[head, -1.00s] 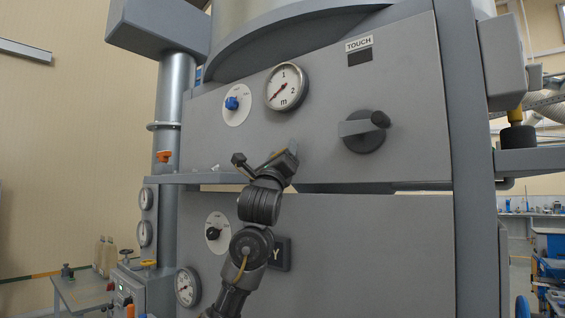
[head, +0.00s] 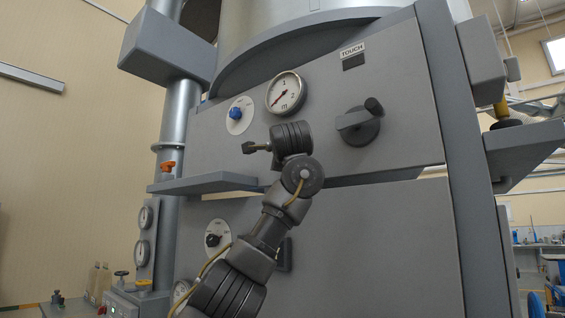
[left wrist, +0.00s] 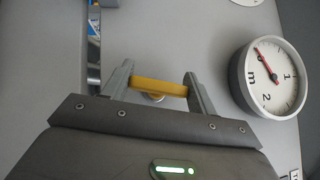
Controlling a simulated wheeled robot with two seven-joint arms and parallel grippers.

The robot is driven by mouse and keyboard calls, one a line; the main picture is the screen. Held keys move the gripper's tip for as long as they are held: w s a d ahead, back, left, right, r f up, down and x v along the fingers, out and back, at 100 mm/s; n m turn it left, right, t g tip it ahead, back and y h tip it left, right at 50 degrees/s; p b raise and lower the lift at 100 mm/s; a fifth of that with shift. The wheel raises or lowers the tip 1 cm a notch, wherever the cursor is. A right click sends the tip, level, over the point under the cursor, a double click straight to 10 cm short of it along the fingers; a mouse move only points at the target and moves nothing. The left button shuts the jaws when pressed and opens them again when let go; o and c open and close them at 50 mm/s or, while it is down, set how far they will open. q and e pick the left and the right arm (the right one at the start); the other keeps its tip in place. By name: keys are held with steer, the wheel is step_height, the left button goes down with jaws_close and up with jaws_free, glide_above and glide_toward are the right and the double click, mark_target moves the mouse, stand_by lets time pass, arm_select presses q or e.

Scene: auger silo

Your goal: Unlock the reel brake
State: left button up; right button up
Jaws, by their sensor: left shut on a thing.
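A yellow bar (left wrist: 160,88) spans between the two fingers of my left gripper (left wrist: 157,78) in the left wrist view, and the gripper is shut on it. A small pale round part shows just behind the bar against the grey panel. In the head view my left arm (head: 291,138) reaches up to the panel just below the round gauge; its own wrist hides the fingertips and the bar. I cannot tell whether the bar is a brake handle. No label naming a reel brake is readable. My right gripper is not in view.
The gauge (head: 286,93) sits close above my left gripper. A blue knob (head: 236,113) is left of it, and a big rotary switch (head: 358,125) is to the right. A grey shelf (head: 208,184) juts out at lower left, with an orange knob (head: 166,167) near it.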

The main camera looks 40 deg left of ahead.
arm_select(q)
steer(key=shift+n+g+h, duration=0.6)
steer(key=shift+n, duration=0.3)
steer(key=o, duration=1)
steer(key=shift+w, duration=0.1)
steer(key=shift+f, duration=0.1)
